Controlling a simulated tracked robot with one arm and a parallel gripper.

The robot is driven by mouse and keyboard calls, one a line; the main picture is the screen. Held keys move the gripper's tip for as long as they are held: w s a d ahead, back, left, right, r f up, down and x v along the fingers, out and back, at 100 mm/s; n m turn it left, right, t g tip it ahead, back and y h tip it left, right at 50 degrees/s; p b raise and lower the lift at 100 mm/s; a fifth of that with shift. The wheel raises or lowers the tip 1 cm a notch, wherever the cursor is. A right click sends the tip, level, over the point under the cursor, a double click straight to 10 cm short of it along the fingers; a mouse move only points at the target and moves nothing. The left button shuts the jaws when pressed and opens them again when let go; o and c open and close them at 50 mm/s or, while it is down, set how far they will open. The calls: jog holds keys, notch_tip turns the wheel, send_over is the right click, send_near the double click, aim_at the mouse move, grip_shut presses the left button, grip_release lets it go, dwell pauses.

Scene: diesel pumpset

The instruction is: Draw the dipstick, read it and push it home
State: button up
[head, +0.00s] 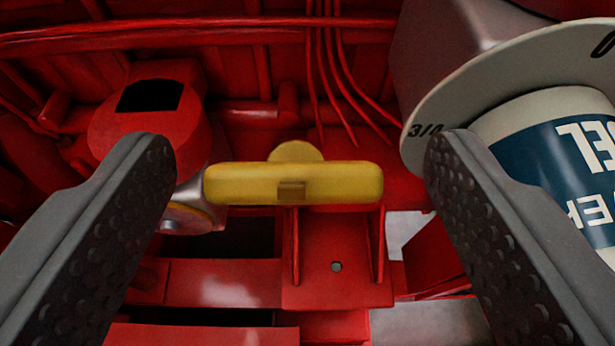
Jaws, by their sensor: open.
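The dipstick's yellow T-shaped handle (335,184) shows in the middle of the head view, lying level across the picture. A round yellow part shows just above and behind the bar. The rod below the handle is hidden from this angle. My gripper (295,160) is open, with one dark studded finger on each side of the handle. The handle lies between the fingers in the picture, with a gap at both ends, and neither finger visibly touches it. How far the handle is beyond the fingertips is hard to tell.
A white and blue lettered filter (560,150) with a pale marked disc (440,110) stands close at the right, behind the right finger. A red housing with a dark opening (148,115) is at the left. Red pipes (345,75) run behind. A red bracket (337,250) lies below the handle.

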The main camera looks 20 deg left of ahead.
jog(key=p+v, duration=0.1)
jog(key=v, duration=1)
jog(key=shift+s, duration=0.15)
jog(key=shift+d, duration=0.1)
jog(key=w+d+r+m+t+h, duration=0.1)
jog(key=w+d+r+h, duration=0.1)
jog(key=r, duration=0.7)
jog(key=w+d+r+t+h, duration=0.1)
jog(key=w+r+h, duration=0.2)
jog(key=r, duration=0.6)
jog(key=w+d+r+m+t+h, duration=0.1)
jog(key=w+d+r+h, duration=0.1)
jog(key=r, duration=0.7)
jog(key=s+a+r, duration=0.4)
jog(key=s+r, duration=0.1)
jog(key=r, duration=0.3)
jog(key=s+a+r+m+y, duration=0.1)
jog(key=s+a+r, duration=0.2)
jog(key=s+r, duration=0.2)
jog(key=s+a+r+m+y, duration=0.1)
jog(key=s+a+r, duration=0.3)
jog(key=r, duration=0.7)
jog(key=shift+s+a+r, duration=0.35)
jog(key=shift+s, duration=0.5)
